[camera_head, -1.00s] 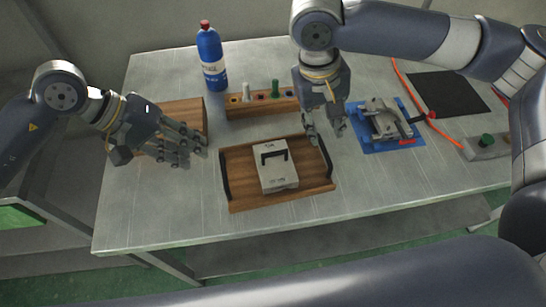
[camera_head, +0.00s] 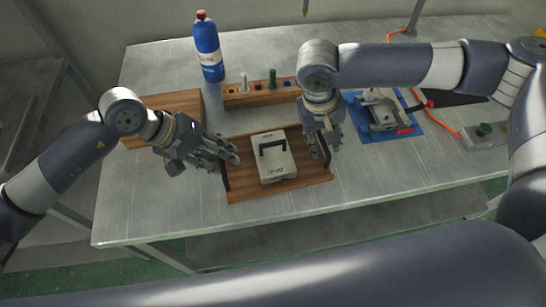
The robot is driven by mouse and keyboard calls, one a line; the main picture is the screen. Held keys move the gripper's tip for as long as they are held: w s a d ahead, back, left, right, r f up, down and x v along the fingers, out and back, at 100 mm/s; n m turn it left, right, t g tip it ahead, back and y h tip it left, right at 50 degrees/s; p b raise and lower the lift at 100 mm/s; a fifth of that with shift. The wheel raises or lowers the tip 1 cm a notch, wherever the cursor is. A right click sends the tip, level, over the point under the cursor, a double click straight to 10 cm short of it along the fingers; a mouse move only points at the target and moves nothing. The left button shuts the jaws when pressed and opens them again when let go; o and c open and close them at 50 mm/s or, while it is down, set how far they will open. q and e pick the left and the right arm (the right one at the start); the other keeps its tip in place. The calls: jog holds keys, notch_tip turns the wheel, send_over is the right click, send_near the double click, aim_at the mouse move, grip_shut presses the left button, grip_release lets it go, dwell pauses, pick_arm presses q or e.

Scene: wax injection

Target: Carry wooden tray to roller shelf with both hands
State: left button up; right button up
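The wooden tray (camera_head: 305,195) lies on the metal table with a dark handle at each short side. A pale grey mould block (camera_head: 278,165) with a black handle sits in it. My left gripper (camera_head: 228,160) is open at the tray's left side, its fingers over the left handle's upper end and partly hiding it. My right gripper (camera_head: 324,148) is open above the right handle, its fingertips on either side of it. Whether the fingers touch the handles is hard to tell. The roller shelf cannot be made out.
A wooden box (camera_head: 165,104) lies behind my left gripper. A blue bottle (camera_head: 208,50) and a wooden rack (camera_head: 258,98) with small pegs stand behind the tray. A clamp device on a blue mat (camera_head: 377,133) is to the right. The table's front is clear.

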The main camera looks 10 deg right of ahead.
pick_arm(q)
jog(key=shift+d+f, duration=0.1)
jog(key=shift+f, duration=0.1)
pick_arm(e)
jog(key=shift+f, duration=0.2)
pick_arm(q)
grip_shut()
pick_arm(e)
grip_shut()
pick_arm(q)
jog(key=shift+w+r, duration=0.1)
jog(key=shift+r, duration=0.1)
pick_arm(e)
jog(key=shift+w+r, duration=0.1)
jog(key=shift+r, duration=0.1)
